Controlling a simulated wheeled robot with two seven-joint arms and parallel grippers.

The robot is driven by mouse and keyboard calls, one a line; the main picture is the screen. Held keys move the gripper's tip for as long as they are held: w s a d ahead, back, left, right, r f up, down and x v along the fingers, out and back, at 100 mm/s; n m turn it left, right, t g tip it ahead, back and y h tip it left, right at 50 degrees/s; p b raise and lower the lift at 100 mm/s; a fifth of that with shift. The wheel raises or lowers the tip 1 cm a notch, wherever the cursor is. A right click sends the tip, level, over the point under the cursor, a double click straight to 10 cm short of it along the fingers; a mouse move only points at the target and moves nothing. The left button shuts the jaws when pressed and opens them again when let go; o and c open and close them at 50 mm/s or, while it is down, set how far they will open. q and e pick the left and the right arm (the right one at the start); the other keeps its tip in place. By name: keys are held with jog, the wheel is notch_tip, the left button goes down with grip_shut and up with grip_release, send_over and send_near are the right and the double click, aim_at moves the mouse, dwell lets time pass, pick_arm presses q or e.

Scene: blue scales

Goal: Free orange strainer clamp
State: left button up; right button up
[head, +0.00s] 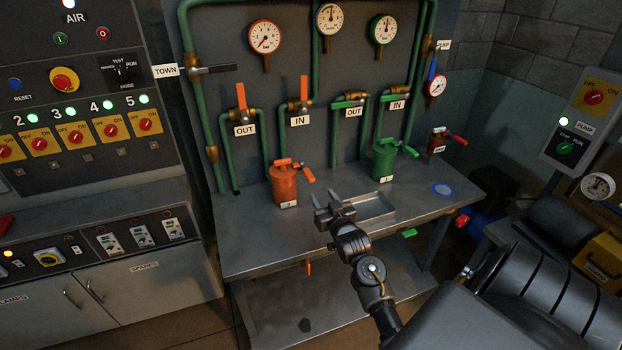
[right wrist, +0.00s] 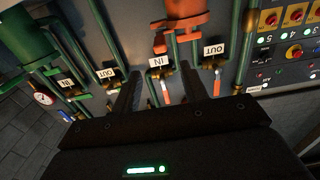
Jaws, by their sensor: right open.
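The orange strainer (head: 285,187) stands upright on the metal bench, with an orange clamp handle (head: 307,176) sticking out at its upper right. In the right wrist view the orange strainer (right wrist: 187,12) shows upside down at the top edge, partly cut off. My right gripper (head: 325,203) is open and empty, in front and to the right of the strainer, over the shallow tray's left end. Its two dark fingers (right wrist: 158,78) are spread apart in the right wrist view, with nothing between them. My left gripper is not in view.
A green strainer (head: 384,162) stands farther right on the bench (head: 245,228). The shallow metal tray (head: 385,203) lies under and beside my gripper. Orange valve levers (head: 304,88) hang above the orange strainer. A blue ring (head: 442,189) lies at the right. The bench's left front is clear.

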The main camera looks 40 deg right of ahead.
aim_at(312, 180)
jog(key=p+x, duration=0.2)
jog(key=x, duration=0.7)
jog(key=shift+x, duration=0.9)
jog(key=shift+f, duration=0.1)
grip_shut()
